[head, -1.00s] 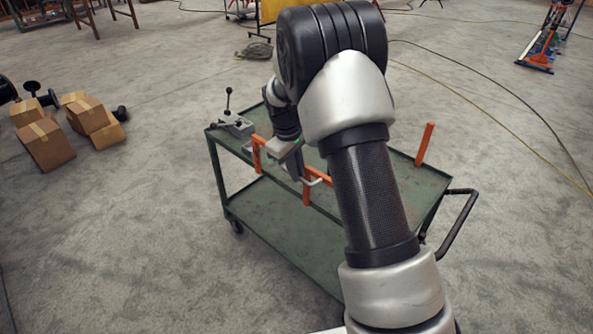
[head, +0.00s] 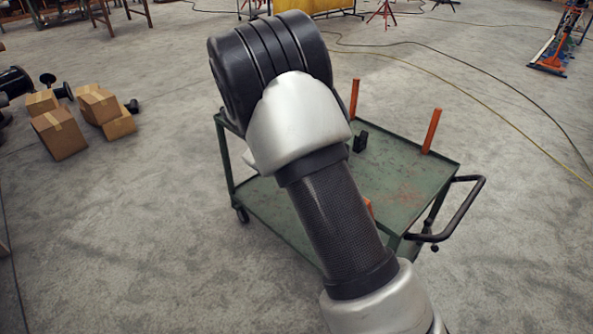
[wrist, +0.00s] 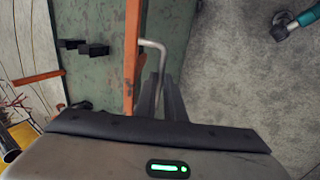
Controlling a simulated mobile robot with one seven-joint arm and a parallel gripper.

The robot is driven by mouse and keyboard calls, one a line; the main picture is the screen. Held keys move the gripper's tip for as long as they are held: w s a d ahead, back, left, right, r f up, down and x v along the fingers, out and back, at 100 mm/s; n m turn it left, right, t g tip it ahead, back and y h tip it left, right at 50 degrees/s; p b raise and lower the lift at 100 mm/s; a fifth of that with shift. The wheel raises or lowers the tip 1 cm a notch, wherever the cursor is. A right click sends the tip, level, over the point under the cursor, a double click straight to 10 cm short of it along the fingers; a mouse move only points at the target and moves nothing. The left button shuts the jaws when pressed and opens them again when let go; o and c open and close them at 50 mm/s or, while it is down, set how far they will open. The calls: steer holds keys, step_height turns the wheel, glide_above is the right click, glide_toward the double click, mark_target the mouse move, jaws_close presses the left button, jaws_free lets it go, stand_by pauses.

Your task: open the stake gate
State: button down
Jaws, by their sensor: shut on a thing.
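In the wrist view the stake gate is an orange bar (wrist: 131,55) running up the picture beside the green cart top. A bent grey rod handle (wrist: 154,44) sticks out from it. My gripper (wrist: 164,85) is shut on this handle, its two dark fingers on either side of the rod, just right of the bar. In the head view my arm hides my gripper and most of the gate. A small orange piece (head: 369,206) shows at the arm's right edge; I cannot tell whether it belongs to the gate.
The green cart (head: 405,190) has upright orange stakes (head: 431,131) at its back and a black push handle (head: 462,210) at right. A small black block (head: 360,138) shows on its top. Cardboard boxes (head: 60,134) lie on the floor at left. The floor in front is clear.

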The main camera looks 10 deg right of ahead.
steer(key=a+f, duration=0.1)
steer(key=s+a+f+b, duration=0.1)
steer(key=f, duration=0.1)
steer(key=s+a+f+b, duration=0.1)
steer(key=shift+s+f, duration=0.1)
steer(key=shift+f, duration=0.05)
steer(key=c, duration=2.5)
jaws_free()
steer(key=o, duration=0.7)
steer(key=shift+c, duration=0.2)
steer(key=s+a+r+p, duration=0.6)
steer(key=s+a+r, duration=0.4)
steer(key=a, duration=0.4)
steer(key=shift+r, duration=0.15)
steer(key=shift+s, duration=0.1)
steer(key=p+v, duration=0.2)
steer(key=v, duration=1.5)
steer(key=shift+r, duration=0.2)
